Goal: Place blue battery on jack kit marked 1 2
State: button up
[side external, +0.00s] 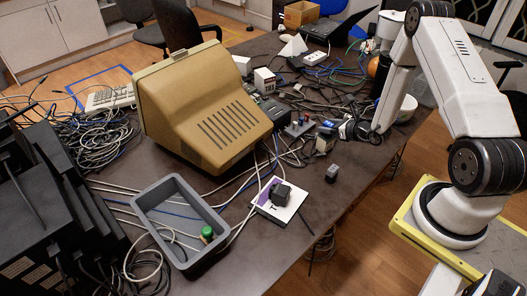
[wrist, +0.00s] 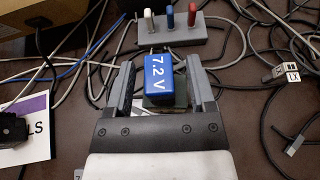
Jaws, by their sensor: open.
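The blue battery (wrist: 158,74), marked 7.2 V, is in the wrist view between the two fingers of my gripper (wrist: 152,82). My fingers are open, with a gap on each side of it. A dark greenish-grey block shows beneath and around the battery; I cannot tell how they touch. In the side view my gripper (side external: 352,130) is low over the table, among cables. A small grey block (side external: 332,173) sits in front of it. I can read no "1 2" mark, so I cannot tell which thing is the jack kit.
A grey strip (wrist: 170,32) with white, blue and red upright pieces stands beyond the battery. Loose cables and a connector tagged LX (wrist: 291,72) lie to the right. A purple-white card (side external: 265,206) bears a black object. A grey bin (side external: 150,190) and a beige monitor (side external: 205,105) stand farther left.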

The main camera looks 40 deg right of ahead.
jog(key=v, duration=1.1)
jog(key=shift+s+r, duration=0.2)
jog(key=shift+s, duration=0.1)
jog(key=s+a+r+n+g+y, duration=0.2)
jog(key=a+r+n+g, duration=0.2)
jog(key=a+n+g, duration=0.55)
jog(key=s+a+r+n+g+y, duration=0.2)
jog(key=a+r+n+g+y, duration=0.15)
jog(key=a+n, duration=1.05)
notch_tip(320, 180, up, 6)
jog(key=w+n+t+h, duration=0.2)
jog(key=n+h, duration=0.3)
jog(key=n, duration=0.7)
jog(key=shift+d+f, duration=0.15)
jog(key=shift+d, duration=0.1)
